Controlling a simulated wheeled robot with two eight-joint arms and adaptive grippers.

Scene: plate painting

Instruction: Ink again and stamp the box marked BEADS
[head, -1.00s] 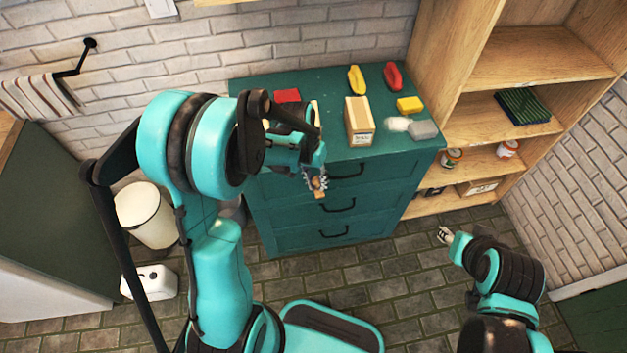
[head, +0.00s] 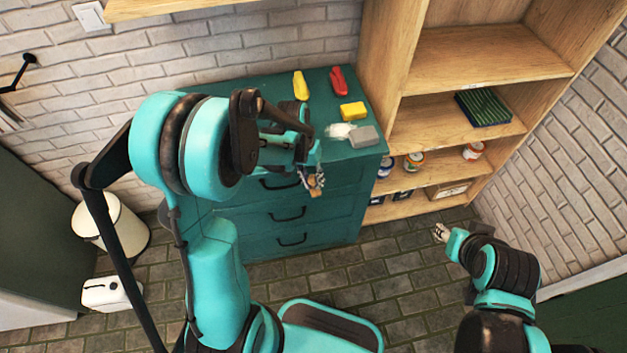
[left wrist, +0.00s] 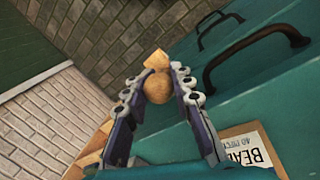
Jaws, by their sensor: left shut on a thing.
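My left gripper (head: 316,180) hangs at the front edge of the teal dresser (head: 330,220). It is shut on a small wooden stamp (head: 314,192). In the left wrist view the stamp's round handle (left wrist: 158,90) sits between the fingertips (left wrist: 158,80). The box marked BEADS (left wrist: 250,150) shows its white label, partly cut off, at the bottom of the left wrist view, close below the gripper. In the head view my left arm hides the box and the red pad. My right gripper (head: 440,233) is low over the floor at right, too small to read.
On the dresser top are a yellow item (head: 300,85), a red item (head: 338,80), a yellow block (head: 352,111) and a grey block (head: 364,136). A wooden shelf (head: 470,60) stands at right. A white bin (head: 118,228) stands at left.

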